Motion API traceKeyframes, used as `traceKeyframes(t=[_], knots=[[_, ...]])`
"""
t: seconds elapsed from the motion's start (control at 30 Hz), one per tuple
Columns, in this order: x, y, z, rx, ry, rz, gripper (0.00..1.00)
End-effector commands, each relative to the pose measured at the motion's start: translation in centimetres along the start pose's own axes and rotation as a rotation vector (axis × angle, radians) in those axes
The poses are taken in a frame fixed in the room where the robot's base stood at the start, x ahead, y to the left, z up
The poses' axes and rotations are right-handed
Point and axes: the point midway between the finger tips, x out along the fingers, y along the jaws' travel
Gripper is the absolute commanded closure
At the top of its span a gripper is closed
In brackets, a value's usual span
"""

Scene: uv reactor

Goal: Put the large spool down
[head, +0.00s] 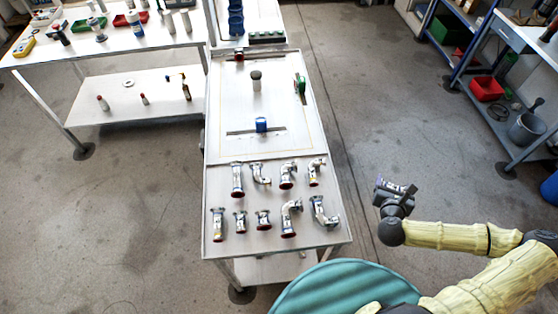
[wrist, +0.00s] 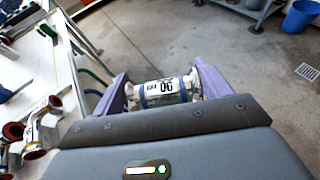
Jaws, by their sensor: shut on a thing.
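My gripper (head: 397,190) is out over the floor to the right of the table, clear of the table edge. In the wrist view its two purple fingers are shut on a metallic spool (wrist: 162,91), which I take to be the large spool. It lies crosswise between the fingers, with blue bands and a printed white label. In the head view the gripper mostly hides the spool. Several other metallic pipe pieces with dark red ends stand or lie in two rows on the near part of the white table (head: 270,245), including a short spool (head: 263,220) and elbows.
A blue block (head: 261,125) sits on a slotted strip at mid-table, with a green clamp (head: 300,84) behind it. The table's middle surface is largely bare. A teal round top (head: 335,288) is at the front. Shelving with a red bin (head: 487,88) and grey bucket (head: 526,128) stands right.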

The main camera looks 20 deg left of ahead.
Motion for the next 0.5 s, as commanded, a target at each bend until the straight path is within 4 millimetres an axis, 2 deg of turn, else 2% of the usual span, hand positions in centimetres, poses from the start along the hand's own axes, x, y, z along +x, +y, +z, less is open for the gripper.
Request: traceKeyframes(t=[0.03,0.2,0.33,0.5], knots=[[-1.0,0.0,1.6,0.002,0.002,-0.001,0.55],[-2.9,0.0,3.5,0.003,0.001,0.000,0.55],[-3.9,0.1,4.4,0.002,0.000,0.001,0.55],[-4.3,0.2,4.5,0.002,-0.001,0.002,0.55]])
